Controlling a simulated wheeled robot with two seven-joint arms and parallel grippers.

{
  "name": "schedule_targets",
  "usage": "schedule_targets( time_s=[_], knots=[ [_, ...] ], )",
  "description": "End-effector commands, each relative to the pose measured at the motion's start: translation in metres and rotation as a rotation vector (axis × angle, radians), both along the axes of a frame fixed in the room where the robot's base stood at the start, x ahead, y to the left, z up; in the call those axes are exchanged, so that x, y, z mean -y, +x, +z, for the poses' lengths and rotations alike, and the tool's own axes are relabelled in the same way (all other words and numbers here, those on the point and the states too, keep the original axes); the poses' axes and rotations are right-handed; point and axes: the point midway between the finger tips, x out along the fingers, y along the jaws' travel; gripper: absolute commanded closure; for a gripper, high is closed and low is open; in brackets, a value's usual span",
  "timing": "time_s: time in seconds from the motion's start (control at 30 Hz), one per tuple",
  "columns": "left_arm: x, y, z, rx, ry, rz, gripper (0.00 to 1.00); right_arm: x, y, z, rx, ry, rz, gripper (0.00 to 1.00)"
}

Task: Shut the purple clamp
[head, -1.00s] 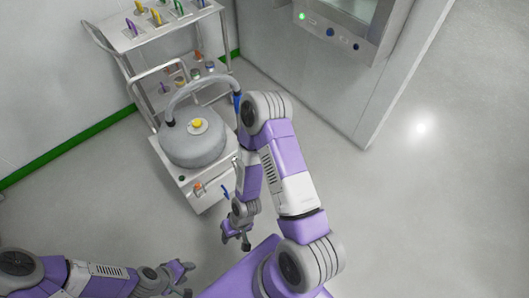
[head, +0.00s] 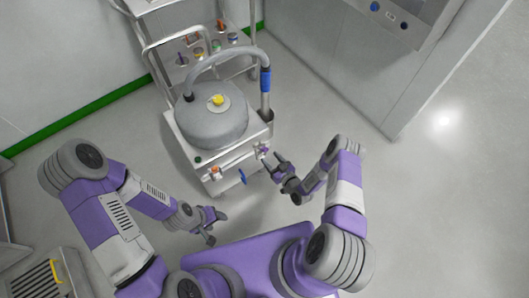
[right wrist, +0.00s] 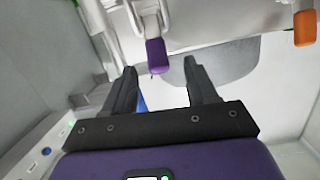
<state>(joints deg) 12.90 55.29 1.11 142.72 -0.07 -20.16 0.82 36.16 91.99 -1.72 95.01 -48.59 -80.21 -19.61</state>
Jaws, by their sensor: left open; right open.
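The purple clamp (head: 263,151) sits at the right front corner of the steel cart (head: 236,165). In the right wrist view its purple handle (right wrist: 156,56) hangs from a metal clamp body, pointing toward my gripper. My right gripper (head: 272,167) is open and empty, close in front of the clamp. In the wrist view its fingertips (right wrist: 160,66) lie either side of the handle's end in the picture; I cannot tell whether they touch it. My left gripper (head: 217,226) is open and empty, lower left of the cart.
An orange clamp (head: 215,173) and a blue handle (head: 242,176) are on the same cart front. A grey round vessel with a yellow knob (head: 217,100) stands on the cart, under a hose with a blue grip (head: 265,80). A cabinet (head: 370,70) stands right.

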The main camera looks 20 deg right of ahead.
Motion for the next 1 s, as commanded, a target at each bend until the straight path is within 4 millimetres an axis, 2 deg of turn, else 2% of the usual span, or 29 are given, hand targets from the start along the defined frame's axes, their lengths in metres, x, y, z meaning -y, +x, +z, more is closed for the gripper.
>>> schedule_targets(
  time_s=[0.03, 0.23, 0.7, 1.0],
  knots=[
    [0.000, 0.000, -0.006, 0.001, 0.000, 0.000, 0.43, 0.003, -0.002, -0.008, 0.059, -0.007, -0.002, 0.43],
    [0.000, 0.001, -0.012, 0.001, 0.000, -0.001, 0.43, 0.005, -0.003, -0.008, 0.193, -0.021, 0.002, 0.43],
    [0.000, 0.000, -0.032, 0.001, 0.000, -0.001, 0.43, -0.014, 0.058, -0.007, 0.196, -0.021, 0.002, 0.43],
    [0.000, 0.000, -0.033, 0.001, 0.000, -0.001, 0.43, -0.016, 0.066, -0.006, 0.194, -0.020, 0.002, 0.43]
  ],
)
